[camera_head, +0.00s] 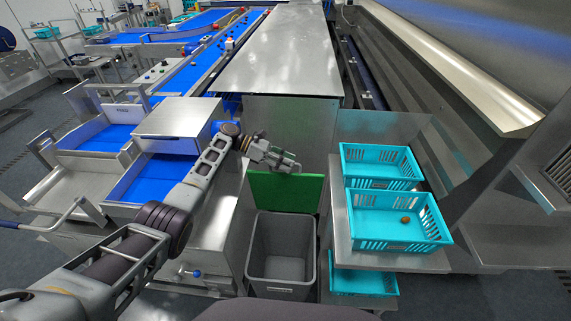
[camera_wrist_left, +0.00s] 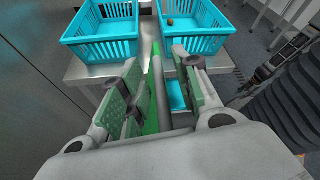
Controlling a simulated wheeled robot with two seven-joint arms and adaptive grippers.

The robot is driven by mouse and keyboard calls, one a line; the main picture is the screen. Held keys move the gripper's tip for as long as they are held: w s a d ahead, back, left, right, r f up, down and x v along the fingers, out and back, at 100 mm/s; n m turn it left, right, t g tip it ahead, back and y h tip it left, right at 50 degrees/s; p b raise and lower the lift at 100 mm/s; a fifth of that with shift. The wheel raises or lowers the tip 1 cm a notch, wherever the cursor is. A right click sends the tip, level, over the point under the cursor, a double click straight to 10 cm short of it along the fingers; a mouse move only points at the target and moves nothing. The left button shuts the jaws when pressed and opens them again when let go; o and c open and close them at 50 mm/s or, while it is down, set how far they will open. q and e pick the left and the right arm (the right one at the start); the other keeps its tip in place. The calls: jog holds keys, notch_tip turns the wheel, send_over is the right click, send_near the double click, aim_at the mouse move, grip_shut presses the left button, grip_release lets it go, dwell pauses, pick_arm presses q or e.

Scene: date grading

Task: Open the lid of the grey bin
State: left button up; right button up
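The grey bin (camera_head: 283,248) stands on the floor below the work table, its open mouth facing up. Its green lid (camera_head: 286,192) stands upright at the bin's back edge, so the inside shows. My left gripper (camera_head: 289,165) is just above the lid's top edge. In the left wrist view the two fingers of my left gripper (camera_wrist_left: 157,82) are apart. A green strip of the lid (camera_wrist_left: 152,108) shows below and between them; I cannot tell whether a finger touches it. My right gripper is in neither view.
Turquoise crates stand on a steel shelf (camera_head: 339,232) to the right of the bin; the near crate (camera_head: 398,243) holds one brown date (camera_head: 405,219). A steel cabinet (camera_head: 218,220) is close on the left. Blue conveyors (camera_head: 200,72) run behind it.

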pick_arm(q)
jog(key=shift+r, duration=4.45)
